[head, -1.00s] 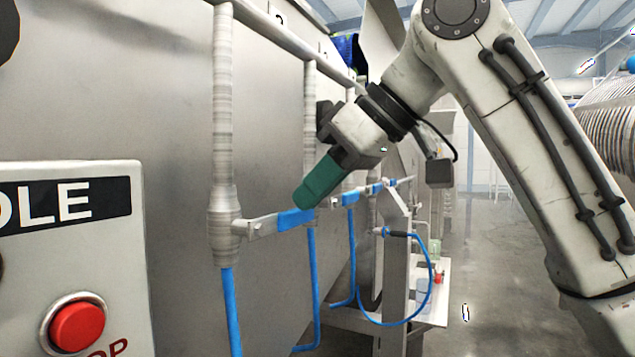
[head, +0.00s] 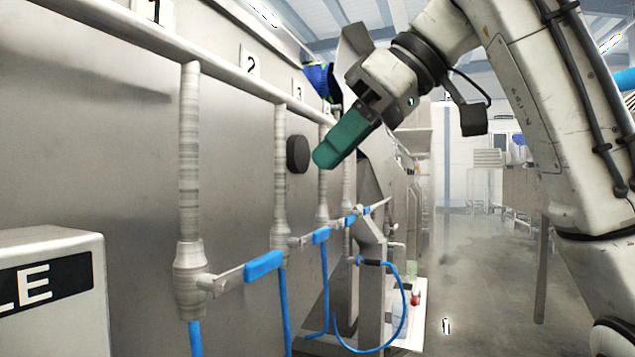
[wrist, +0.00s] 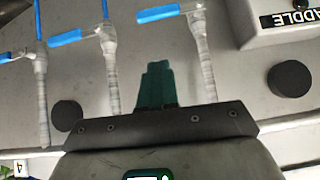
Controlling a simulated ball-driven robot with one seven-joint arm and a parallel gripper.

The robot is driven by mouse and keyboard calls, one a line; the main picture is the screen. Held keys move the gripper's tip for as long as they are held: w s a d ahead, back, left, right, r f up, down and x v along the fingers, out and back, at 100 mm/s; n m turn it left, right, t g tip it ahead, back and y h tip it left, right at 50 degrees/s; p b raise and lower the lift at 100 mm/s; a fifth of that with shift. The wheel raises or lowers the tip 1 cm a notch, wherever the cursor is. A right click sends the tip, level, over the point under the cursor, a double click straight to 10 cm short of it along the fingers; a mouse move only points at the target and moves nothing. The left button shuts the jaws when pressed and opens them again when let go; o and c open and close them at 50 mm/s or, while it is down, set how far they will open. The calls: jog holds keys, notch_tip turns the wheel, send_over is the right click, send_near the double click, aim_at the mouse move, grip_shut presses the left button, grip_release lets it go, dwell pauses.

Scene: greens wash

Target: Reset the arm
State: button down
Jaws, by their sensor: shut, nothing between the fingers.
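My gripper (head: 328,158) has green fingers and is shut with nothing between them. In the head view it hangs in the air at upper centre, pointing down and left, in front of the steel tank wall and apart from the valve handles. In the wrist view the green fingers (wrist: 155,68) lie together, pointing up the picture toward the pipes. My arm reaches in from the right side of the head view and is bent at the elbow.
A steel tank wall (head: 120,130) carries vertical pipes with blue-handled valves (head: 264,266). A black round knob (head: 297,154) sits left of my gripper. A control box (head: 50,250) stands at lower left. A blue hose (head: 405,310) loops below. Open floor (head: 480,270) lies at right.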

jog(key=w+d+f+m, duration=0.2)
jog(key=f, duration=1.1)
jog(key=w+d+f+m+t, duration=0.1)
jog(key=w+d+f+m, duration=0.15)
jog(key=f, duration=0.95)
jog(key=w+d+f+m, duration=0.2)
jog(key=d+f, duration=0.1)
jog(key=f, duration=1)
jog(key=s+d+f+m+h, duration=0.25)
jog(key=s+d+f, duration=0.25)
jog(key=s+f, duration=0.6)
jog(key=s+d+f+m+h, duration=0.3)
jog(key=s+f, duration=0.4)
jog(key=f, duration=0.8)
jog(key=s+d+f+g+h, duration=0.1)
jog(key=s+d+f, duration=0.1)
jog(key=s, duration=0.5)
jog(key=s+d+f+m+g+h, duration=0.1)
jog(key=s+d+f, duration=0.2)
jog(key=s+d, duration=0.2)
jog(key=s+d+f+m+g+h, duration=0.1)
jog(key=s+d, duration=0.3)
jog(key=s, duration=0.5)
jog(key=shift+s+f, duration=0.35)
jog(key=shift+f, duration=0.4)
jog(key=c, duration=1.8)
grip_release()
jog(key=shift+a, duration=0.1)
